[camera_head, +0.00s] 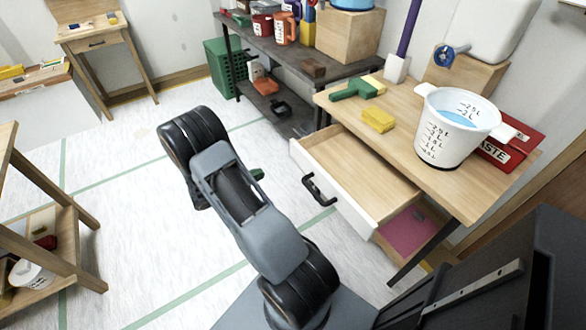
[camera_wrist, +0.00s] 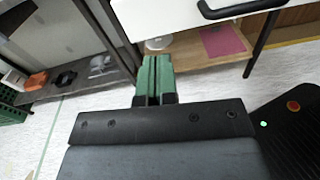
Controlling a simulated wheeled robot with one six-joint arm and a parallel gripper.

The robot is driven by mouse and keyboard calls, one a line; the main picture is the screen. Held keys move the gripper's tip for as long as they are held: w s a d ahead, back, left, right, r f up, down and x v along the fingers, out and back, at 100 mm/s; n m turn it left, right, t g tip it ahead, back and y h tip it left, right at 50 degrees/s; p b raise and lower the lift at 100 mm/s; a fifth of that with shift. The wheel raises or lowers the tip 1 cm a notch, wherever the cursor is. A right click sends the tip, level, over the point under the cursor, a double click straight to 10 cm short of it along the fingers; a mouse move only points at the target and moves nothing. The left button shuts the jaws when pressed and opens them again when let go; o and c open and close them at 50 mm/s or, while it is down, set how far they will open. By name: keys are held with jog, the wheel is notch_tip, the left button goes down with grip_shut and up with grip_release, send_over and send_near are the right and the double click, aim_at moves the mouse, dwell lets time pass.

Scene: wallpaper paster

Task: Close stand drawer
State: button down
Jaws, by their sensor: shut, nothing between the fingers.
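The stand (camera_head: 418,128) is a wooden table on the right in the head view. Its drawer (camera_head: 355,170) is pulled out, with a white front, a bare wooden inside and a black handle (camera_head: 318,188). In the wrist view the white drawer front (camera_wrist: 180,14) and black handle (camera_wrist: 238,8) show at the top. My gripper (camera_wrist: 155,62) has green fingers, shut together and empty, in front of and below the drawer front and apart from it. In the head view my arm hides most of the gripper; only a bit of green shows.
A white bucket of water (camera_head: 455,125), a yellow sponge (camera_head: 378,120) and a green-handled brush (camera_head: 357,88) sit on the stand. A dark shelf (camera_head: 290,60) stands behind it. A wooden rack (camera_head: 45,215) is at the left. The floor between is clear.

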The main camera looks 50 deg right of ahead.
aim_at(299, 158)
jog(key=shift+n+h, duration=0.5)
jog(key=shift+n, duration=0.1)
jog(key=f+x, duration=0.1)
jog(key=x, duration=0.8)
jog(key=w+f+x, duration=0.1)
jog(key=x, duration=0.4)
jog(key=shift+d+f, duration=0.2)
jog(key=shift+f, duration=0.1)
jog(key=shift+d+t, duration=0.15)
jog(key=shift+t, duration=0.15)
jog(key=shift+b, duration=0.3)
